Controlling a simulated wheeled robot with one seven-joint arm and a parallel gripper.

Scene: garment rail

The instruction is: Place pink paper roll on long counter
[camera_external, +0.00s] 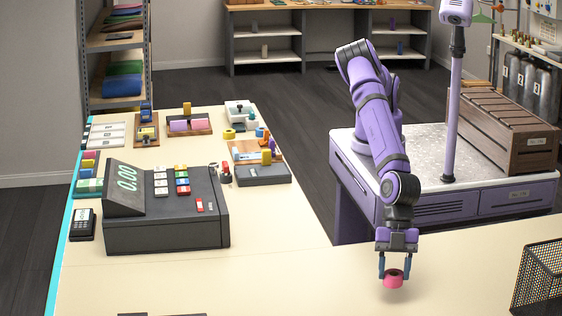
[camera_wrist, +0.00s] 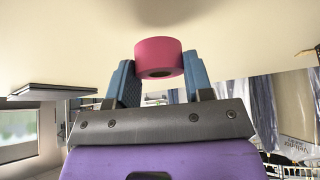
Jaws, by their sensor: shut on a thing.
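The pink paper roll (camera_external: 393,278) is between the fingers of my gripper (camera_external: 394,267), over the near right part of the long counter (camera_external: 285,275). My gripper points down and is shut on the roll. The roll seems to be a little above the counter top, with a soft shadow under it; the exact gap is hard to tell. In the wrist view the pink roll (camera_wrist: 158,58) sits between the two blue fingertips of my gripper (camera_wrist: 160,80), and the pale counter surface (camera_wrist: 235,40) fills the top.
A black cash register (camera_external: 165,210) and a card reader (camera_external: 82,225) stand on the counter's left part. A mesh basket (camera_external: 540,278) stands at the right edge. A dark flat object (camera_external: 160,314) lies at the near edge. The counter around the roll is clear.

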